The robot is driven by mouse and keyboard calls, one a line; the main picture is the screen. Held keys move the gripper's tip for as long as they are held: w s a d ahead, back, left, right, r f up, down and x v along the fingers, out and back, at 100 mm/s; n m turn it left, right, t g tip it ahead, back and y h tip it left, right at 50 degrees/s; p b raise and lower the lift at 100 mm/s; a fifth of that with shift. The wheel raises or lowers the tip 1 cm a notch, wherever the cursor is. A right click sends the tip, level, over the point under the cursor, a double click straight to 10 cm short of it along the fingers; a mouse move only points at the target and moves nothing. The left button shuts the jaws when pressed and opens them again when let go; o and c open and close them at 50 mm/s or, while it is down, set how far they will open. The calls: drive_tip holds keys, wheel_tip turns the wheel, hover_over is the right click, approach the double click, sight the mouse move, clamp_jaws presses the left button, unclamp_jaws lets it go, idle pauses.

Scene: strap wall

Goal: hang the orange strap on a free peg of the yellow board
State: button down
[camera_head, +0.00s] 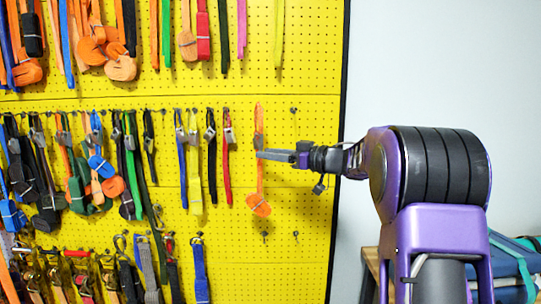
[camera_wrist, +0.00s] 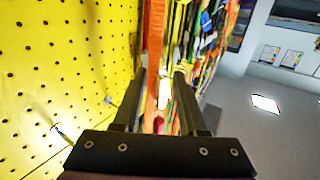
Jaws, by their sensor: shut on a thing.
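The orange strap (camera_head: 260,185) hangs long and upright in front of the yellow board (camera_head: 310,180), with a bundled lower end. My gripper (camera_head: 264,154) reaches in from the right and is shut on the strap at its upper part. In the wrist view the orange strap (camera_wrist: 154,60) runs between the two dark fingers. The strap's top is level with the upper peg row; I cannot tell whether it is on a peg. A bare peg (camera_head: 294,110) is to its right, and two more bare pegs (camera_head: 265,236) (camera_head: 295,235) are below.
A red strap (camera_head: 227,160) hangs close to the left, followed by a black strap (camera_head: 211,145) and many others. More straps hang above and at the lower left. The board's right part is mostly clear up to its black edge (camera_head: 341,120). Teal bags (camera_head: 515,260) lie at the lower right.

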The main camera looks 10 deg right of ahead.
drive_tip(key=w+d+f+p, duration=0.1)
drive_tip(key=w+p, duration=0.1)
drive_tip(key=w, duration=0.3)
drive_tip(key=shift+w+f+p, duration=0.3)
drive_tip(key=shift+w+f, duration=0.1)
idle(0.4)
drive_tip(key=shift+f, duration=0.1)
idle(0.4)
drive_tip(key=c, duration=0.6)
unclamp_jaws()
drive_tip(key=shift+o, duration=1.1)
